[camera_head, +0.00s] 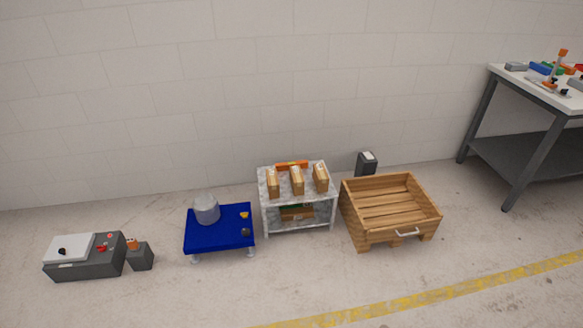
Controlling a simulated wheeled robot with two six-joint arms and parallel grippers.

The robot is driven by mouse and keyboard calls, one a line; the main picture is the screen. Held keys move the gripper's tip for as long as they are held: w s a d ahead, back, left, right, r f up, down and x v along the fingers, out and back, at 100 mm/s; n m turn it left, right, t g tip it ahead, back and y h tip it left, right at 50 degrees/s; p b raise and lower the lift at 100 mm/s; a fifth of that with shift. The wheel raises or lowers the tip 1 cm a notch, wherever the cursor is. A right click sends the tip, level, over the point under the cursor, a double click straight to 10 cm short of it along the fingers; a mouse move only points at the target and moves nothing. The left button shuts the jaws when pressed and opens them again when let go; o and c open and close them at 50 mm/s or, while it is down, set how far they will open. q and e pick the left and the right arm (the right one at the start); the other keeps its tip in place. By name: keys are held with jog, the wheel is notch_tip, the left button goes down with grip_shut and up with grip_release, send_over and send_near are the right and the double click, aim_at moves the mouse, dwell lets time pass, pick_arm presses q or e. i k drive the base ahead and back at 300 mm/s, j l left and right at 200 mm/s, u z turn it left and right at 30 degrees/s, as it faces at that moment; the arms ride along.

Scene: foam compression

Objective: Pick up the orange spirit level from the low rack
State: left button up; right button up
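An orange spirit level (292,165) lies at the back edge of the top of a low grey rack (263,187), against the white wall. Three tan boxes (297,181) stand on the rack's top in front of it and partly hide it. Neither of my grippers shows in the head view.
Left of the rack is a blue low table (222,239) with a grey cylinder (206,208). Right is a wooden crate (390,222) with a dark box (366,164) behind it. A grey machine (90,265) is far left, a workbench (540,90) far right. The front floor is clear.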

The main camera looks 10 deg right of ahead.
aim_at(304, 164)
jog(key=i+z, duration=0.15)
jog(key=z, duration=0.2)
jog(key=i+j+z, duration=0.1)
jog(key=z, duration=0.25)
jog(key=i+j+z, duration=0.1)
jog(key=z, duration=0.25)
